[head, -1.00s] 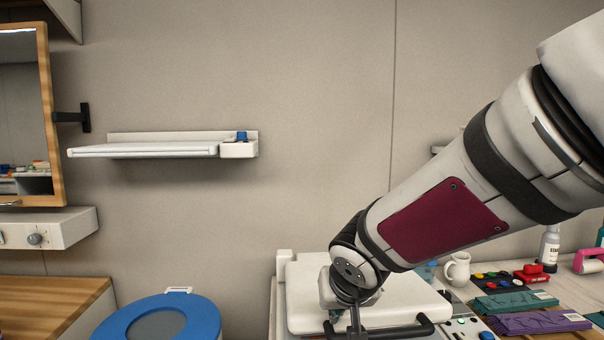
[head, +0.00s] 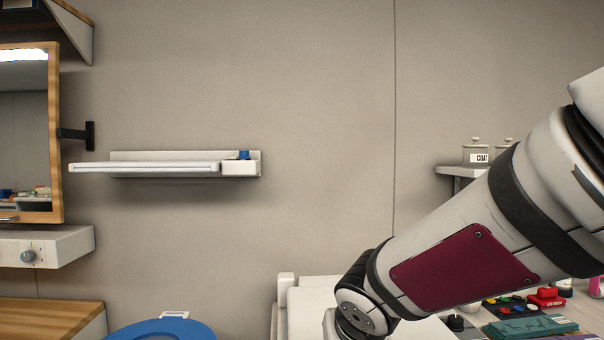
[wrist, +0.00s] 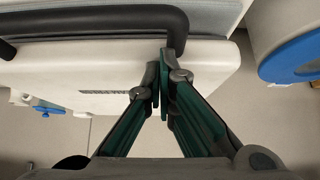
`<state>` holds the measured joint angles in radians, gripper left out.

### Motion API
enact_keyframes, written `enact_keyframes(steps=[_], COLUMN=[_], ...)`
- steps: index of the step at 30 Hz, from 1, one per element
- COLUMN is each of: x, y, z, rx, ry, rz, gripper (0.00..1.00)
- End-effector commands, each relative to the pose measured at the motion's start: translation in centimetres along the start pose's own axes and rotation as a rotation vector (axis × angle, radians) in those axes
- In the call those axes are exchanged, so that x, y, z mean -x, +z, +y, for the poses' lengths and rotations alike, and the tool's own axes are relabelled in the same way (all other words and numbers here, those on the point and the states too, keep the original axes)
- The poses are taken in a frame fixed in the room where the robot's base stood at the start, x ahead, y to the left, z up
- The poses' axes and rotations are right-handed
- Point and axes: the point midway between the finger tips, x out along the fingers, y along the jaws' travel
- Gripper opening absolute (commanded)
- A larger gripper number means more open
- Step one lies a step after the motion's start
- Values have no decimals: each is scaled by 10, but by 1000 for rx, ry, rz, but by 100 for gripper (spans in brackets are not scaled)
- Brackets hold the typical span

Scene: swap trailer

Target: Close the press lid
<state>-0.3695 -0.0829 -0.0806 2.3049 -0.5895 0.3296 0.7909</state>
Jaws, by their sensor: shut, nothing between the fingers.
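The press (head: 310,292) is at the bottom of the head view, its white top partly cut off by the frame edge and hidden behind my arm. In the wrist view its black handle bar (wrist: 95,20) runs across the top left, with a white press part (wrist: 75,75) bearing a small dark label below it. My gripper (wrist: 161,60) is shut and empty, its fingertips close to the right end of the handle. I cannot tell whether they touch it. The gripper is below the frame in the head view. How far the lid stands open cannot be told.
A blue-rimmed round bin (head: 165,330) stands left of the press and also shows in the wrist view (wrist: 290,62). A wall shelf (head: 150,168) hangs above. Green and purple packets and a red item (head: 546,298) lie on the counter at right.

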Motion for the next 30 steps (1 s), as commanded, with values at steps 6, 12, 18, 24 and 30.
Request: enact_keyframes(steps=[6, 12, 18, 24, 30], x=[3, 19, 42, 70, 94], y=[-2, -17, -21, 3, 22], z=[0, -3, -5, -4, -5], rx=[0, 0, 0, -1, 0], ry=[1, 0, -1, -1, 0], rz=[-2, -1, 3, 3, 2], gripper=[0, 0, 0, 0, 0])
